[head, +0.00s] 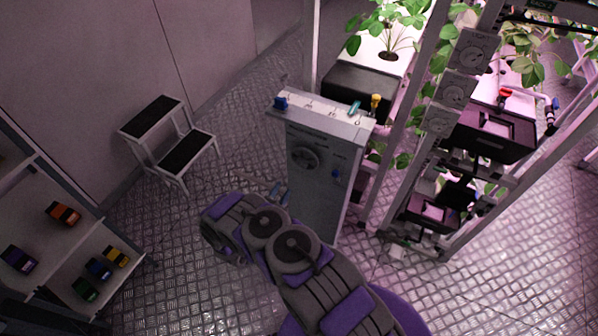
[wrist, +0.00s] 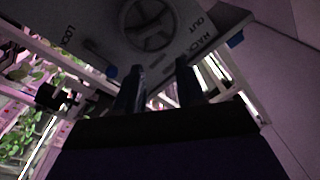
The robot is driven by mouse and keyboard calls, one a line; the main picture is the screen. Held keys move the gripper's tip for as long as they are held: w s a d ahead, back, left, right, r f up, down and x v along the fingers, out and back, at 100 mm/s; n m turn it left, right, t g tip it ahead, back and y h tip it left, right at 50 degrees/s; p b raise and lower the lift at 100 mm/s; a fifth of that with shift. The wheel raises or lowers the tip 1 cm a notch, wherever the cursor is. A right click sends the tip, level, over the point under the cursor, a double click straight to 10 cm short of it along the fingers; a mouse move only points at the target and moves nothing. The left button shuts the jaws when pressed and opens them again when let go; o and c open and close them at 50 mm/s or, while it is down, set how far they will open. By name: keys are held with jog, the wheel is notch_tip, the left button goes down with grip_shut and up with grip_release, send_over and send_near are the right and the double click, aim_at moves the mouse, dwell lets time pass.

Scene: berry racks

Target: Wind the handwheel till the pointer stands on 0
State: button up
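The handwheel (head: 306,158) is a dark round wheel on the front of a grey cabinet (head: 318,200). In the wrist view the handwheel (wrist: 150,22) is at the top, cut by the frame edge, with spokes and a hub. My gripper (wrist: 158,85) is open, its two dark fingers apart and empty, below the wheel in that view. I cannot make out the pointer or a 0 mark.
A blue knob (head: 337,174) is on the cabinet's right side. Plant racks with several dials (head: 455,90) stand at right. A step stool (head: 170,140) and shelves with coloured boxes (head: 63,213) are at left. Floor between stool and cabinet is clear.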

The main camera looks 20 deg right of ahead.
jog(key=n+b, duration=0.2)
jog(key=n, duration=0.3)
jog(key=n+b, duration=0.9)
jog(key=n, duration=0.7)
send_near(304, 160)
jog(key=x, duration=0.7)
jog(key=shift+f+g, duration=0.25)
jog(key=shift+g, duration=0.15)
jog(key=shift+w+a, duration=0.1)
grip_shut()
